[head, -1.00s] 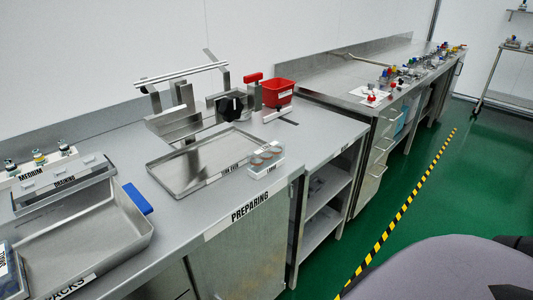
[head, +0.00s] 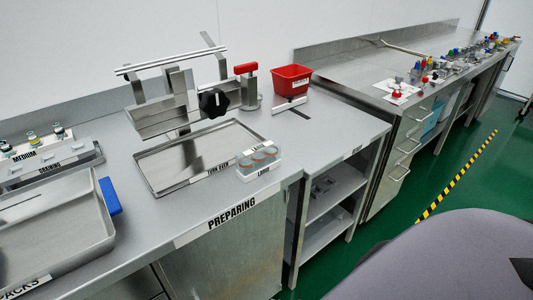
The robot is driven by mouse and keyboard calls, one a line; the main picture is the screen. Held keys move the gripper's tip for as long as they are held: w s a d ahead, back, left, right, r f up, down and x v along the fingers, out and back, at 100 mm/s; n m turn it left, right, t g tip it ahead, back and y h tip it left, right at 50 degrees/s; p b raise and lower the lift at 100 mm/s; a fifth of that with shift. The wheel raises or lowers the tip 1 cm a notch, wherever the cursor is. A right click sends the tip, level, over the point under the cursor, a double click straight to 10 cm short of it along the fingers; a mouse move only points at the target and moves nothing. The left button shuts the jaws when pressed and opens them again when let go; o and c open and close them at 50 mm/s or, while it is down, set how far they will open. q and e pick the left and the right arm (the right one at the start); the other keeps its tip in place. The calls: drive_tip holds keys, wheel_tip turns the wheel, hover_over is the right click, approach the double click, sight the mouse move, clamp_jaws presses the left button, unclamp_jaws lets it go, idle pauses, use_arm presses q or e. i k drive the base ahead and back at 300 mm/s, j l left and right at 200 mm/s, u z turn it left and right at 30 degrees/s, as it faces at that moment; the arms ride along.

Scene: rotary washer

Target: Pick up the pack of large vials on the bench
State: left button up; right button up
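The pack of large vials (head: 259,158) is a small clear pack with several round reddish-brown tops, in the head view. It sits on the bench (head: 150,228) near its front edge, at the right front corner of a shallow metal tray (head: 160,190). A label reading "LARGE" lies in front of it. I cannot tell whether the pack touches the tray. Neither of my grippers is in view.
Behind the tray stands a metal fixture with a black knob (head: 214,102) and a red-topped post (head: 247,70). A red bin (head: 292,79) is further right. A deep metal tray (head: 90,215) with a blue part (head: 110,196) is left.

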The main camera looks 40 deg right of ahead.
sight(252, 162)
drive_tip(key=l+u, duration=0.1)
drive_tip(key=l, duration=1.5)
